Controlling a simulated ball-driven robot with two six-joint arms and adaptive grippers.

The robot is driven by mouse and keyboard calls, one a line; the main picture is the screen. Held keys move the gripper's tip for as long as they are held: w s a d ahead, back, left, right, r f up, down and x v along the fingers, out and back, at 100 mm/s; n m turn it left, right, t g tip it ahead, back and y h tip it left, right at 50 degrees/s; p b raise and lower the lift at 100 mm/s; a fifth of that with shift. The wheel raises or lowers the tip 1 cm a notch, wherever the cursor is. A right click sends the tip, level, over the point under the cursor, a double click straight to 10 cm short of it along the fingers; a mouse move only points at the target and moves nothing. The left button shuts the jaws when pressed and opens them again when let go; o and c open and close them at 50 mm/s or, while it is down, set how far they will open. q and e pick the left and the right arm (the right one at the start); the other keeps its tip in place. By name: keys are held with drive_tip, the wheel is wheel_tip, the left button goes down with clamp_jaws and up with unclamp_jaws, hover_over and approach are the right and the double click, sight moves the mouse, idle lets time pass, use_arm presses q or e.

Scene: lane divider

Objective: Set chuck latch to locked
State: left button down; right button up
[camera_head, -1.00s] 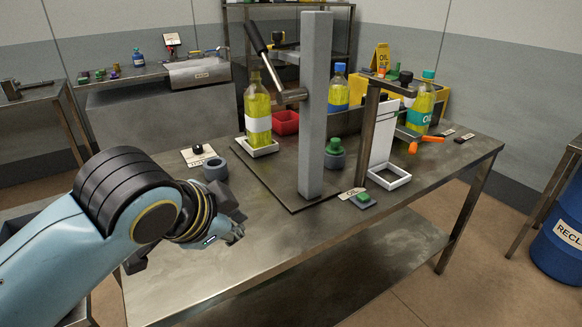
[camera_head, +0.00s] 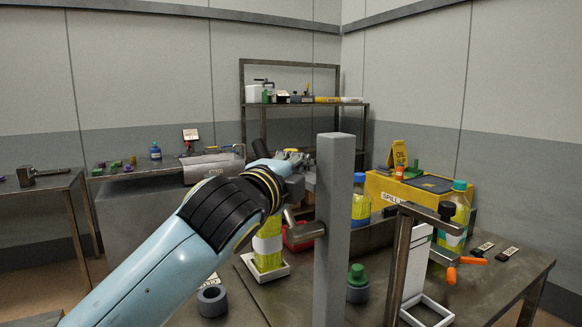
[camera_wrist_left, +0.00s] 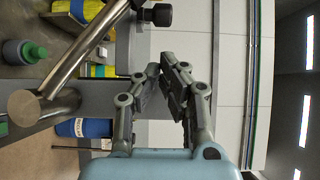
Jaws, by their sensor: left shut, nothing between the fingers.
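No part is clearly marked as the chuck latch, so I cannot tell which it is. An orange-handled lever (camera_head: 465,265) sits at the right of a dark metal frame (camera_head: 402,260). My left gripper (camera_head: 297,160) is raised beside the post's upper left, partly hidden by my own arm. In the left wrist view its fingers (camera_wrist_left: 170,75) are closed together with nothing between them. A metal rod (camera_wrist_left: 85,55) with a dark end lies to their left. My right gripper is not in view.
A yellow bottle (camera_head: 268,245) stands on a white tray (camera_head: 262,272), partly behind my arm. A grey ring (camera_head: 212,300) and green-topped knob (camera_head: 357,273) are on the bench. More bottles and a yellow spill kit box (camera_head: 390,188) stand behind.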

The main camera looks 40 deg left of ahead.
use_arm(q)
drive_tip(key=x, duration=0.5)
drive_tip(key=shift+w+a+f+p, duration=0.1)
drive_tip(key=shift+w+a+p, duration=0.2)
drive_tip(key=shift+p, duration=0.1)
drive_tip(key=a, duration=0.1)
drive_tip(key=a+p, duration=0.1)
drive_tip(key=shift+s+a, duration=0.35)
drive_tip(key=shift+s, duration=0.05)
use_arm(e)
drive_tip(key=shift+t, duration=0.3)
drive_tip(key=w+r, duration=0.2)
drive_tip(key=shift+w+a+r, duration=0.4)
